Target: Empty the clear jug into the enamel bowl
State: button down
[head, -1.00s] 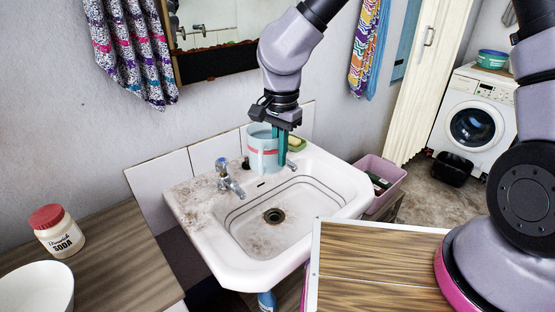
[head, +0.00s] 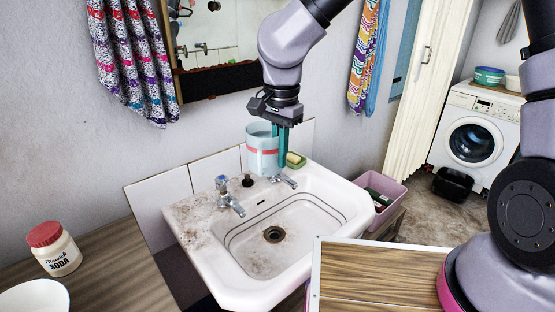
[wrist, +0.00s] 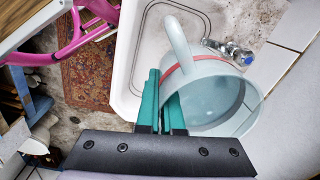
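The clear jug (head: 262,150), pale blue with a red band, is upright above the back ledge of the sink. My gripper (head: 283,142) is shut on its right side in the head view. In the wrist view the jug (wrist: 215,95) shows its handle and open mouth, with bluish contents inside. The teal fingers (wrist: 165,108) are close together at its edge; whether they pinch the wall or handle is hidden. The white enamel bowl (head: 35,297) stands on the wooden counter at the lower left, partly cut off by the frame.
A soda jar (head: 54,250) with a red lid stands behind the bowl. The sink (head: 255,275) has two taps (head: 229,196) near the jug and soap (head: 295,160) at the back right. A pink tub (head: 385,200) is right of it. A mirror (head: 215,75) hangs behind.

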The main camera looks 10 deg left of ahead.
jog(key=shift+r, duration=1.6)
